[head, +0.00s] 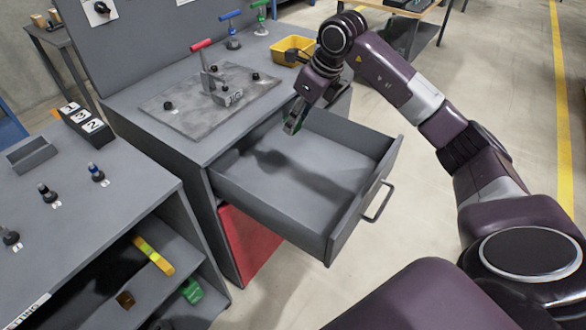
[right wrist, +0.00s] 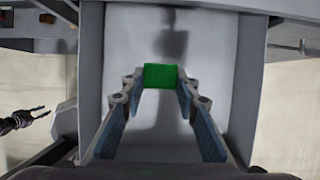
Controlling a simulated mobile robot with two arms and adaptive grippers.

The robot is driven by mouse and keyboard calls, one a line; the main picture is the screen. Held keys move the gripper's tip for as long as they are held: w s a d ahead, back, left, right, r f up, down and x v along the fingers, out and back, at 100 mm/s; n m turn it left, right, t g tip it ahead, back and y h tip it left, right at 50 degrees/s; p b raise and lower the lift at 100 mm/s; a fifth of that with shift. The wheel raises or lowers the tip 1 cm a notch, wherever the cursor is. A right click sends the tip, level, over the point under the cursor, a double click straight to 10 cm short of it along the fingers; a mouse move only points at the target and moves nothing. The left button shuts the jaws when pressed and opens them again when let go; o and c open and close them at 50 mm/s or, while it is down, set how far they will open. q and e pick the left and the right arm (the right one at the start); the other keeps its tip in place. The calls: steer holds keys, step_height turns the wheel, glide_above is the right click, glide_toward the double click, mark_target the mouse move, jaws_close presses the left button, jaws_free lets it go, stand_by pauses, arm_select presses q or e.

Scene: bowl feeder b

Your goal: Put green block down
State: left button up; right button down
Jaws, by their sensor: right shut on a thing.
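The green block (right wrist: 161,77) is held between the fingertips of my right gripper (right wrist: 160,84), which is shut on it. In the head view my right gripper (head: 293,124) points down over the back part of the open grey drawer (head: 318,180), and only a sliver of green shows there. The drawer floor below is bare, with the arm's shadow on it. The gap between block and floor is hard to judge. My left gripper (right wrist: 34,117) appears small at the left of the right wrist view, its fingers spread apart; the head view does not show it.
The workbench above the drawer carries a metal plate (head: 190,112) with a red-handled clamp (head: 203,60), and a yellow bin (head: 293,49). A drawer handle (head: 378,202) sticks out in front. At the left a grey shelf unit (head: 110,185) holds knobs and coloured pieces.

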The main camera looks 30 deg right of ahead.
step_height(320, 180, down, 20)
steer(key=shift+s+r+p, duration=0.1)
steer(key=shift+r+p, duration=0.1)
steer(key=shift+p, duration=0.95)
steer(key=c, duration=1.5)
jaws_free()
steer(key=shift+f, duration=0.1)
steer(key=shift+r, duration=0.25)
steer(key=b+v, duration=0.1)
steer(key=v, duration=1.1)
